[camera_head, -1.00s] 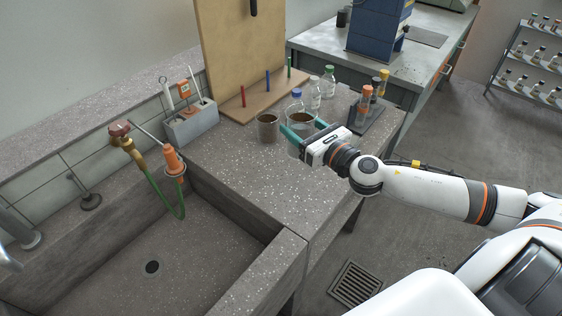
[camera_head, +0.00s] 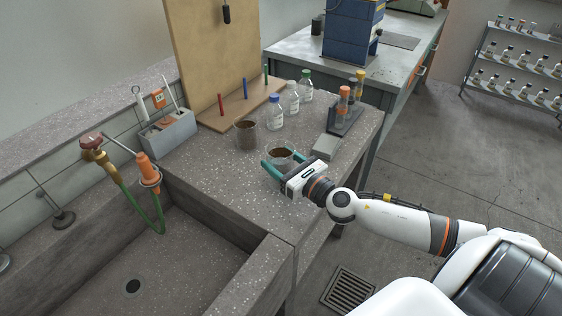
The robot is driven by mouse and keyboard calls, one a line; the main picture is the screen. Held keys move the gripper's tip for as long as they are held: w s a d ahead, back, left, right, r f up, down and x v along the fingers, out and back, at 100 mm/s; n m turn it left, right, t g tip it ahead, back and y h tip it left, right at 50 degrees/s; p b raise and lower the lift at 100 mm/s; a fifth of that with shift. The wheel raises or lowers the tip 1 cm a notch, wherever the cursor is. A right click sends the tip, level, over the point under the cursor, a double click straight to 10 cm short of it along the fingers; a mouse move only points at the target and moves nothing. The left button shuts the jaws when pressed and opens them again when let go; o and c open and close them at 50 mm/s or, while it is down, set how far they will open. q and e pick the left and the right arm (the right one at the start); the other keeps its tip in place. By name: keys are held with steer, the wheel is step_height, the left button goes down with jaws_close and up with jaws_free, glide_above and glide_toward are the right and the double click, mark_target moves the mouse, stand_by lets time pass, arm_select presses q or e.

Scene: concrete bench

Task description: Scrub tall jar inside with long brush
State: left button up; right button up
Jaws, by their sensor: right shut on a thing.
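My right gripper (camera_head: 280,168) has its teal fingers shut around a clear glass jar (camera_head: 280,155) with brown matter inside, at the bench's right front. The fingers and wrist hide the jar's lower part, so I cannot tell whether it touches the bench. A second clear jar (camera_head: 246,135) with brown matter stands upright to its left and further back. A grey holder (camera_head: 170,133) beside the sink carries slim tools, among them a white-handled one (camera_head: 174,94) that may be a brush. My left gripper is out of view.
Capped bottles (camera_head: 291,100) stand behind the jars, near a pegged wooden board (camera_head: 240,106). A dark rack with orange and yellow-capped tubes (camera_head: 344,112) and a grey block (camera_head: 325,147) are to the right. The sink (camera_head: 170,262) is empty; the bench left of the gripper is clear.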

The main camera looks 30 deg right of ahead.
steer(key=o, duration=1.2)
steer(key=shift+f, duration=0.1)
steer(key=shift+r, duration=0.2)
steer(key=shift+s+f, duration=0.15)
steer(key=shift+s, duration=0.1)
steer(key=s+b, duration=0.1)
steer(key=s, duration=0.2)
steer(key=s+d, duration=0.1)
steer(key=s, duration=0.2)
steer(key=s+b, duration=0.1)
steer(key=s, duration=0.3)
steer(key=shift+d+b, duration=0.3)
steer(key=shift+b, duration=0.05)
steer(key=shift+s+d, duration=0.15)
steer(key=shift+s, duration=0.55)
